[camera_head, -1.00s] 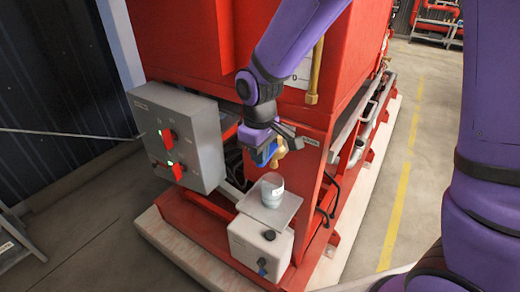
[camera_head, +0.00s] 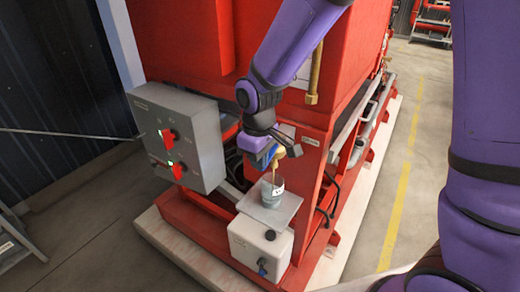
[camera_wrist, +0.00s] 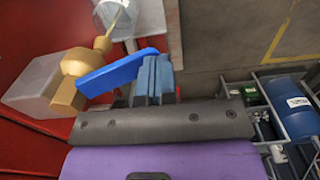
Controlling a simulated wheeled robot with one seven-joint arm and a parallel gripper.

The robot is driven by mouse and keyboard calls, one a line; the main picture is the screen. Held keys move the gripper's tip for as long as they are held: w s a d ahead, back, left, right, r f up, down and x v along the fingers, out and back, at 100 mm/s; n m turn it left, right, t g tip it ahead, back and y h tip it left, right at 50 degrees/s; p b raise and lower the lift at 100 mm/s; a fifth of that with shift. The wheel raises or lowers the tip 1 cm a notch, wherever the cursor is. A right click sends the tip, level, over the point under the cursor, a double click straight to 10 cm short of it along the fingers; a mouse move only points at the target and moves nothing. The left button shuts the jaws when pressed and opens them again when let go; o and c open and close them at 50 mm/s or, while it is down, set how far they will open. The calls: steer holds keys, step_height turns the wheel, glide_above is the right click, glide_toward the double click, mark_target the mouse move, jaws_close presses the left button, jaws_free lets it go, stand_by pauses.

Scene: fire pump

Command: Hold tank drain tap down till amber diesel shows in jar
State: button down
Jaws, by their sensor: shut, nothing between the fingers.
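The brass drain tap (camera_wrist: 78,78) with its blue lever (camera_wrist: 118,72) is on the red tank side. My gripper (camera_wrist: 155,80) is shut and empty, its blue-grey fingertips against the free end of the lever. In the head view my gripper (camera_head: 268,158) is over the tap's lever, partly hiding it. A thin amber-yellow stream runs from the tap into the clear jar (camera_head: 272,196) below. The jar also shows in the wrist view (camera_wrist: 126,28), partly cut off. Its contents look grey and dark in the head view; their exact colour is hard to tell.
The jar stands on a grey plate (camera_head: 290,207) over a white box (camera_head: 258,248). A grey control panel (camera_head: 182,140) with red handles is left of the tap. The red tank (camera_head: 180,40) rises behind. A grey rack with a blue container (camera_wrist: 296,105) is at right in the wrist view.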

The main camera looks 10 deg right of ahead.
steer(key=shift+r, duration=0.8)
steer(key=shift+r, duration=0.15)
step_height(320, 180, up, 14)
steer(key=s+a, duration=0.1)
steer(key=shift+s+a+f, duration=0.2)
steer(key=shift+f, duration=0.05)
stand_by(0.3)
stand_by(1.0)
steer(key=s+d+r+m+t, duration=0.2)
steer(key=s+d+r+m, duration=0.2)
steer(key=s+d, duration=0.5)
steer(key=s+d+r+m+t, duration=0.3)
steer(key=s+d+m, duration=0.2)
steer(key=s+d, duration=0.3)
steer(key=d, duration=0.4)
steer(key=shift+s+d+r, duration=0.35)
steer(key=shift+s+d, duration=0.05)
